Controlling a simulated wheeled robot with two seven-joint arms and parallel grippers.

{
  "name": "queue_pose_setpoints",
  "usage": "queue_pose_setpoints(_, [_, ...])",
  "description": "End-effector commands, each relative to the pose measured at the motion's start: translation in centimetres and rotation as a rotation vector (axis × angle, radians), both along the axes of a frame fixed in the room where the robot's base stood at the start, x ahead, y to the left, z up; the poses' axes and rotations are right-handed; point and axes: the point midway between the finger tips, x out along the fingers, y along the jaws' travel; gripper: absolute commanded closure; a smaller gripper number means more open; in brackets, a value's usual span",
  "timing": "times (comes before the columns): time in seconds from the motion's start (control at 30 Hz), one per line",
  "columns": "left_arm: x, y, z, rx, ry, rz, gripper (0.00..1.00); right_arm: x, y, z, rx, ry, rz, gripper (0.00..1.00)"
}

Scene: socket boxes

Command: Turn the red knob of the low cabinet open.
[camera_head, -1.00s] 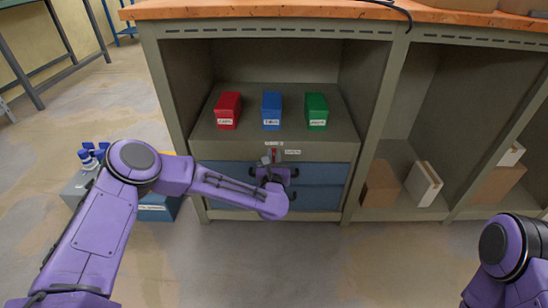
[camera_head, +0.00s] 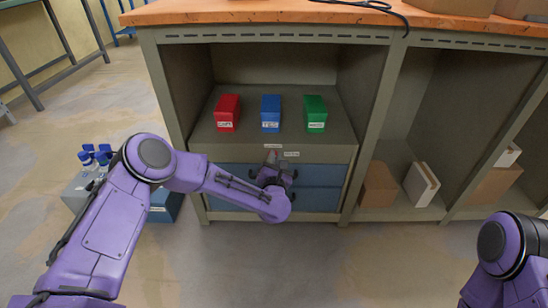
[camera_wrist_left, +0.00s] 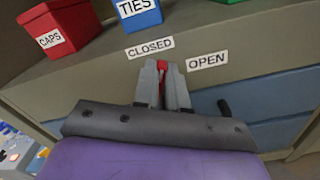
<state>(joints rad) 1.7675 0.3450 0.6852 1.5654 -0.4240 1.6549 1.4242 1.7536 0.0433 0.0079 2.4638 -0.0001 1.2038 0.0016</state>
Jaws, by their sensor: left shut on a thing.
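The low cabinet (camera_head: 230,152) has a grey front panel above blue drawers. My left gripper (camera_head: 272,157) is at this panel, with its jaws shut on the red knob (camera_wrist_left: 162,80). In the left wrist view only a sliver of red shows between the grey fingers (camera_wrist_left: 166,85), which hide most of the knob. The CLOSED label (camera_wrist_left: 149,48) is just above the fingertips, and the OPEN label (camera_wrist_left: 207,61) is to their right. Both labels look tilted in the wrist view. The knob's exact angle is hard to tell. My right gripper is out of view.
A red box (camera_head: 227,112), a blue box (camera_head: 271,113) and a green box (camera_head: 315,113) stand on the cabinet top. Dark handles stick out of the blue drawers (camera_head: 318,174). Cardboard and white boxes sit in the right bay. The floor in front is clear.

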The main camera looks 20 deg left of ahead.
Motion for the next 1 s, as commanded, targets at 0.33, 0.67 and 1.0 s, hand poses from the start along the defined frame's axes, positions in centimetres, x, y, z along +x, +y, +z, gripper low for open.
queue_pose_setpoints(0.33, [0.0,-0.4,-0.2,0.315,0.093,-0.002,1.00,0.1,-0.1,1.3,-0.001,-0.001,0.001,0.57])
queue_pose_setpoints(0.67, [0.1,-0.7,-0.5,0.616,0.179,-0.003,1.00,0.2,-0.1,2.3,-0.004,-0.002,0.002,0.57])
queue_pose_setpoints(1.0, [0.1,-0.8,-1.0,0.884,0.257,-0.002,1.00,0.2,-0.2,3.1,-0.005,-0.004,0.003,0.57])
